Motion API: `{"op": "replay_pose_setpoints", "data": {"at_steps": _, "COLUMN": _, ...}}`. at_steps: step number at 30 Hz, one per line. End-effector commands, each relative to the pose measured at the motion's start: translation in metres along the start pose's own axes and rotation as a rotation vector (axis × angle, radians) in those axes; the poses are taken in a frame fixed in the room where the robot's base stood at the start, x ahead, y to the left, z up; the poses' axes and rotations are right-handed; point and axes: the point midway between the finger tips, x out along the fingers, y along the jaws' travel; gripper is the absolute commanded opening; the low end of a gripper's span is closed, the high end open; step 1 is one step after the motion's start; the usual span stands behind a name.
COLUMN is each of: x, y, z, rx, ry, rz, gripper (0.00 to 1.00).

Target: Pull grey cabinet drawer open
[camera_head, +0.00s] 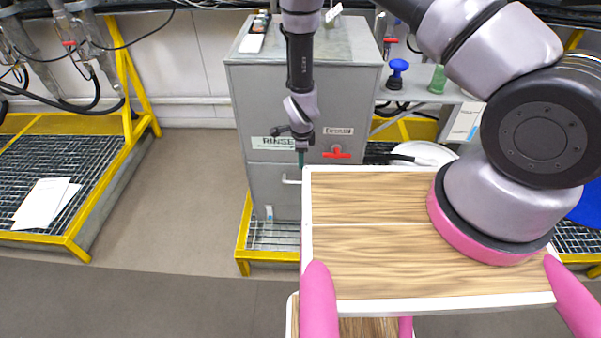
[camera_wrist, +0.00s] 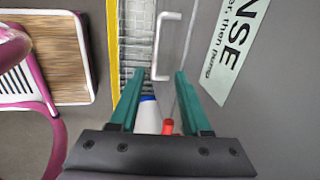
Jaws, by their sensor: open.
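The grey cabinet (camera_head: 305,95) stands ahead, with its upper front labelled "RINSE". Its lower drawer front (camera_head: 262,190) looks flush with the cabinet. A white bar handle (camera_head: 290,181) is on that front, partly hidden by my wooden top in the head view. In the wrist view the handle (camera_wrist: 166,45) runs lengthwise ahead of my gripper (camera_wrist: 160,74). My gripper is open, with its two green fingers apart and the near end of the handle appearing between or just beyond the tips. Contact cannot be told. In the head view my gripper (camera_head: 301,158) is in front of the cabinet, above the handle.
A red valve handle (camera_head: 337,153) sticks out right of the RINSE label. Yellow-framed grating (camera_head: 262,235) lies under the cabinet. A white and blue object (camera_wrist: 149,113) and a red-topped one (camera_wrist: 168,127) show between my fingers. Floor (camera_head: 185,185) left of the cabinet is clear.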

Motion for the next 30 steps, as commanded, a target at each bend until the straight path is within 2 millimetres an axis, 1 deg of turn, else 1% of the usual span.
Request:
{"op": "replay_pose_setpoints", "data": {"at_steps": 1, "x": 0.011, "y": 0.009, "z": -0.001, "rx": 0.009, "ry": 0.008, "rz": 0.002, "gripper": 0.47}}
{"op": "replay_pose_setpoints", "data": {"at_steps": 4, "x": 0.023, "y": 0.016, "z": -0.002, "rx": 0.025, "ry": 0.016, "rz": 0.002, "gripper": 0.47}}
{"op": "replay_pose_setpoints", "data": {"at_steps": 8, "x": 0.035, "y": 0.017, "z": -0.003, "rx": 0.03, "ry": 0.018, "rz": 0.002, "gripper": 0.47}}
{"op": "replay_pose_setpoints", "data": {"at_steps": 10, "x": 0.044, "y": 0.017, "z": -0.003, "rx": 0.029, "ry": 0.018, "rz": 0.003, "gripper": 0.47}}
{"op": "replay_pose_setpoints", "data": {"at_steps": 18, "x": 0.096, "y": 0.017, "z": -0.004, "rx": 0.027, "ry": 0.017, "rz": 0.002, "gripper": 0.47}}
{"op": "replay_pose_setpoints", "data": {"at_steps": 21, "x": 0.111, "y": 0.017, "z": -0.004, "rx": 0.028, "ry": 0.017, "rz": 0.002, "gripper": 0.47}}
{"op": "replay_pose_setpoints", "data": {"at_steps": 25, "x": 0.125, "y": 0.017, "z": -0.004, "rx": 0.027, "ry": 0.017, "rz": 0.002, "gripper": 0.47}}
{"op": "replay_pose_setpoints", "data": {"at_steps": 30, "x": 0.131, "y": 0.017, "z": -0.004, "rx": 0.028, "ry": 0.016, "rz": 0.002, "gripper": 0.47}}
